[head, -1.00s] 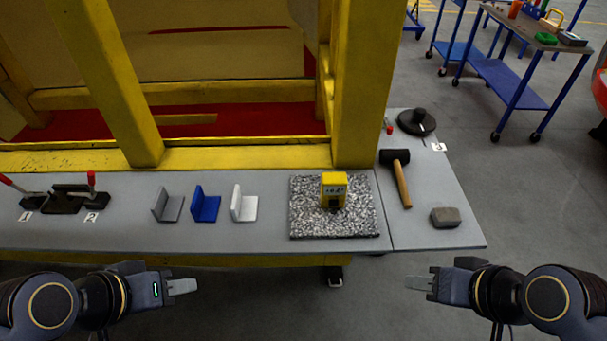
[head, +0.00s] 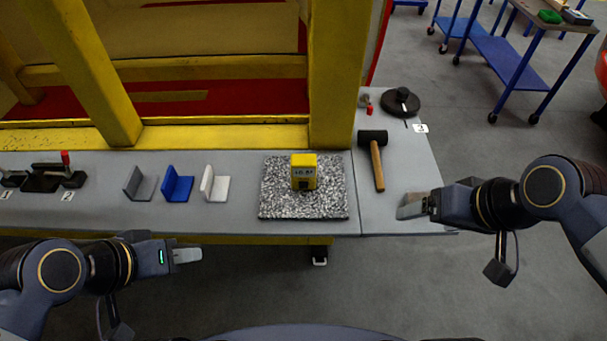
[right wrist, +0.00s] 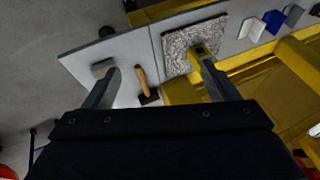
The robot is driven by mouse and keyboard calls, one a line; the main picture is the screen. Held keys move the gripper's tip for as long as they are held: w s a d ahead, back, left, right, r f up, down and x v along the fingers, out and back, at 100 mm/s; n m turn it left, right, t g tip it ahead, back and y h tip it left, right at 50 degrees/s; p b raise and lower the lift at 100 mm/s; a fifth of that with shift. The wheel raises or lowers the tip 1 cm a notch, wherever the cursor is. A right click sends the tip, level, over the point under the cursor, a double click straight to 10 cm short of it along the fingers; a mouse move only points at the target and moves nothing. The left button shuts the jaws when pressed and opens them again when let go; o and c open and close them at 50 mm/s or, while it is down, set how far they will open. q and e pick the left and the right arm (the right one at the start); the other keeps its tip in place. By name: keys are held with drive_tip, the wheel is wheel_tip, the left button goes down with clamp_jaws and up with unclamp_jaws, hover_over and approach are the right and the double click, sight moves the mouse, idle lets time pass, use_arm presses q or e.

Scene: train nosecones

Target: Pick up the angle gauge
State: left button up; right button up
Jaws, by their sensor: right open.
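The angle gauge (head: 304,172) is a small yellow block with a display, standing upright on the speckled granite plate (head: 275,207). In the right wrist view the gauge (right wrist: 203,52) shows in part beside the right-hand finger, which covers some of it. My right gripper (head: 412,207) is open and empty over the right end of the table, to the right of the plate and apart from the gauge. Its two spread fingers show in the right wrist view (right wrist: 155,58). My left gripper (head: 187,255) is in front of the table's near edge, away from the gauge; its jaw gap is not clear.
A hammer (head: 376,158) lies between the plate and my right gripper. A grey block (right wrist: 102,68) is near the left-hand finger in the right wrist view. Grey, blue (head: 177,185) and white angle pieces stand left of the plate. A yellow frame post (head: 335,75) rises behind it.

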drive_tip(key=shift+o, duration=0.5)
drive_tip(key=w+a+g+b, duration=0.1)
drive_tip(key=w+a, duration=0.1)
drive_tip(key=w, duration=0.6)
drive_tip(key=shift+w+n+g+h, duration=0.2)
drive_tip(key=shift+n+g+h, duration=0.1)
drive_tip(key=shift+n+g, duration=0.1)
drive_tip(key=g+h+b, duration=0.3)
drive_tip(key=b, duration=0.2)
approach(301, 160)
drive_tip(key=f, duration=0.6)
drive_tip(key=shift+s+d+f, duration=0.1)
drive_tip(key=shift+s+d, duration=0.1)
drive_tip(key=shift+a+f, duration=0.2)
drive_tip(key=shift+f, duration=0.4)
drive_tip(key=f, duration=0.2)
drive_tip(key=f+p, duration=0.1)
drive_tip(key=f, duration=0.3)
drive_tip(key=shift+w+d+f+p, duration=0.1)
drive_tip(key=shift+w+d+p, duration=0.1)
drive_tip(key=shift+d+p, duration=0.15)
drive_tip(key=shift+f, duration=0.45)
